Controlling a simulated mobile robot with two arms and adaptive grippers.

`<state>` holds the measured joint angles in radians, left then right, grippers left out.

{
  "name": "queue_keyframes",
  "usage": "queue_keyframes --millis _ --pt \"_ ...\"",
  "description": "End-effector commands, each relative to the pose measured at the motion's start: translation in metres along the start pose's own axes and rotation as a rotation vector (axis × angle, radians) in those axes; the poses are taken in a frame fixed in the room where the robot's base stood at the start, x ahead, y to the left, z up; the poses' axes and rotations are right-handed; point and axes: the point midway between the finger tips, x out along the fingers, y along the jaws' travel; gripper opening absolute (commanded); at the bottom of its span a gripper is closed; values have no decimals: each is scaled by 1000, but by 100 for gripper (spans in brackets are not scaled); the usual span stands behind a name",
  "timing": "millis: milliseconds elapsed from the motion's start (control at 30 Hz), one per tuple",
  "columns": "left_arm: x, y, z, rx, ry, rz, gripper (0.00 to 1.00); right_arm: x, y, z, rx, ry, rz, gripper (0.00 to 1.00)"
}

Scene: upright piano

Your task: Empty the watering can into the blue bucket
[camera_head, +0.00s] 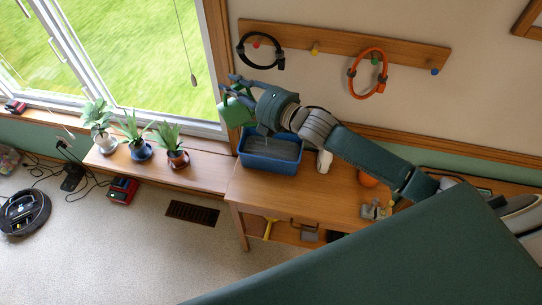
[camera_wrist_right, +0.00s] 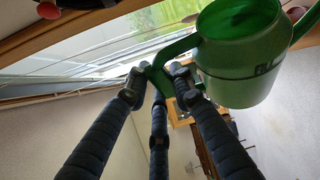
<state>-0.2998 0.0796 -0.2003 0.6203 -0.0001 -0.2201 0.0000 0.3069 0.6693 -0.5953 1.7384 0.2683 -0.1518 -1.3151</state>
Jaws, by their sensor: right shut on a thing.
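The green watering can (camera_head: 237,112) hangs from my right gripper (camera_head: 240,88), above the left back edge of the blue bucket (camera_head: 270,165). In the right wrist view the fingers (camera_wrist_right: 158,80) are closed around the handle of the can (camera_wrist_right: 240,65), whose body is to the right of them. My wrist partly covers the can in the head view, so its tilt is hard to judge. The bucket stands upright on the wooden table and has a grey surface inside. A faint pale streak shows above it; I cannot tell whether it is water. My left gripper is out of view.
Several potted plants (camera_head: 138,150) stand on the low bench (camera_head: 205,174) left of the table (camera_head: 300,195). A white bottle-like thing (camera_head: 324,160) and an orange ball (camera_head: 367,179) are right of the bucket. A peg rail (camera_head: 340,46) with a black and an orange ring is above.

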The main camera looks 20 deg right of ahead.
Motion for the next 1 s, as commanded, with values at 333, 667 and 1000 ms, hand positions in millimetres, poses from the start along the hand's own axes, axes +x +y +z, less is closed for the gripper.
queue_keyframes --millis 333,667,1000 --pt "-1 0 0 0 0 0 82 0 2 1 1 0 5 0" --pt "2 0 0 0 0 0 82 -6 4 15 63 0 30 0" --pt "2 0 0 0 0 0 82 -6 5 15 64 1 31 0"
